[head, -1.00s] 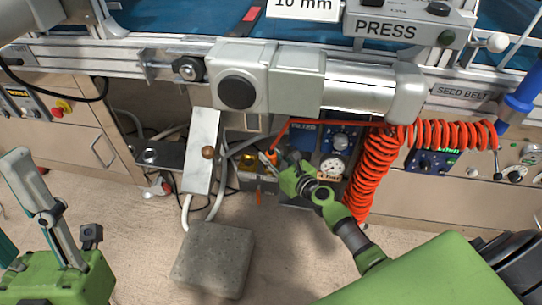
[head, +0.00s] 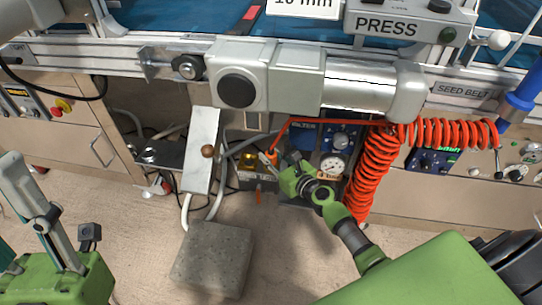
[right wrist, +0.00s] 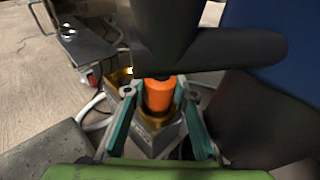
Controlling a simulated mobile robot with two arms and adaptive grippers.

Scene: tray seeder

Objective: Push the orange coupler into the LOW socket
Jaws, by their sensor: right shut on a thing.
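My right gripper (head: 268,158) reaches under the machine from the right. In the right wrist view its teal fingers (right wrist: 158,100) are shut on the orange coupler (right wrist: 158,95), one on each side. In the head view the coupler (head: 273,154) is small and partly covered by the gripper. A grey block with a gold top (right wrist: 122,80) and blurred lettering lies right below and beside the coupler. I cannot tell which socket is LOW, nor whether the coupler is seated.
A red coiled hose (head: 370,175) hangs right of the gripper, near a gauge (head: 332,166) and blue knob panel (head: 342,139). A metal plate (head: 201,150) hangs to the left. A grey block (head: 212,260) rests on the floor. The machine's beam (head: 345,85) is overhead.

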